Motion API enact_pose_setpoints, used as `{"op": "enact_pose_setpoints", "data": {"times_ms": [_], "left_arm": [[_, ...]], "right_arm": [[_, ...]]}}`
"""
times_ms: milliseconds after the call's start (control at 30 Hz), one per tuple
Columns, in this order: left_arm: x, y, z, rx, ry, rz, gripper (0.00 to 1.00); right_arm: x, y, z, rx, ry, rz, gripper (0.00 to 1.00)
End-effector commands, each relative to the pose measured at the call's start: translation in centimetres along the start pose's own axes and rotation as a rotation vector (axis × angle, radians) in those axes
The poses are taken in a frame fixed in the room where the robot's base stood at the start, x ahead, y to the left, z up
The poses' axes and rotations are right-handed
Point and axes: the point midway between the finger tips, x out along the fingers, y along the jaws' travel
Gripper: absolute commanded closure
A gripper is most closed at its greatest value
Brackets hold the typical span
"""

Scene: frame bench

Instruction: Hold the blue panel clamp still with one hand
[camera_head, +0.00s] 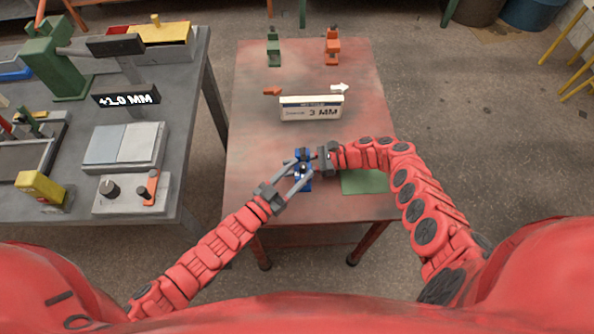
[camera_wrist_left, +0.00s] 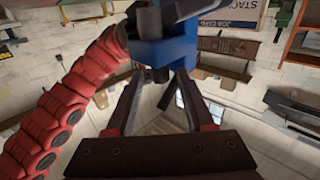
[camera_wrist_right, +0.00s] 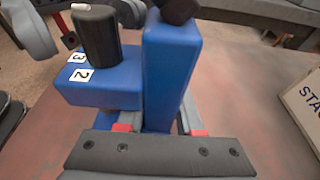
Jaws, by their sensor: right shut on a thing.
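The blue panel clamp (camera_head: 304,182) stands on the red table near its front, partly hidden by both grippers in the head view. In the right wrist view the clamp (camera_wrist_right: 170,70) shows a blue upright, a black knob and the labels 3 and 2. My right gripper (camera_wrist_right: 160,122) is shut on the blue upright. My left gripper (camera_head: 300,174) is open, its two long fingers spread on either side of the clamp. In the left wrist view the blue clamp body (camera_wrist_left: 165,50) lies at and beyond the separated fingertips.
A sign reading 3 MM (camera_head: 311,108) stands behind the clamp. A green clamp (camera_head: 273,47) and an orange clamp (camera_head: 332,46) stand at the far edge. A green mat (camera_head: 365,182) lies to the right. The grey bench (camera_head: 178,150) at left holds a +1.0 MM display (camera_head: 126,99).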

Motion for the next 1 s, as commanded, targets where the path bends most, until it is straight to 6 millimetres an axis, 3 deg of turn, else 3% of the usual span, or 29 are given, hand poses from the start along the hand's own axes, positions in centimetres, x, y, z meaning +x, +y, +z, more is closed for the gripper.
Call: {"op": "enact_pose_setpoints", "data": {"times_ms": [467, 1000], "left_arm": [[0.0, 0.02, -0.04, -0.002, 0.003, -0.018, 0.44], [0.09, 0.56, -0.03, -0.004, 0.006, -0.237, 0.44]], "right_arm": [[0.01, 0.1, -0.04, 0.0, 0.0, 0.003, 0.96], [0.0, 0.06, 0.0, 0.0, 0.0, 0.002, 0.96]]}}
